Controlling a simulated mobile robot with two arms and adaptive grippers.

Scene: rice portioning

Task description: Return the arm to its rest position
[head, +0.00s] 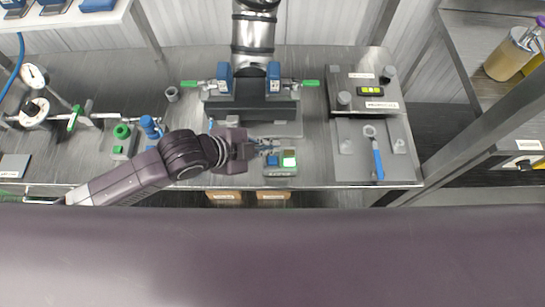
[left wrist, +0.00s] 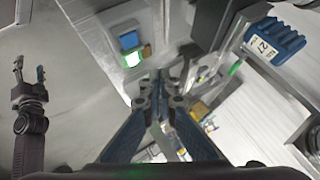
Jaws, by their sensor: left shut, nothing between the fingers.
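My left arm reaches in from the left in the head view, over the front part of the steel bench (head: 318,150). My left gripper (head: 272,147) is shut and empty, just beside a small box (head: 280,172) with a lit green screen. In the left wrist view its blue-grey fingers (left wrist: 160,82) are together with nothing between them. The lit box (left wrist: 130,58) shows beyond them in that view. My right gripper (left wrist: 29,72) shows at the left of the left wrist view, its fingers apart and empty. It is not in the head view.
A press-like fixture with green handles (head: 250,105) stands at the bench's back middle. Green and blue small parts (head: 122,131) and gauges (head: 34,110) are on the left. A plate with a blue-handled tool (head: 377,160) lies on the right. A blue block (left wrist: 275,42) shows in the wrist view.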

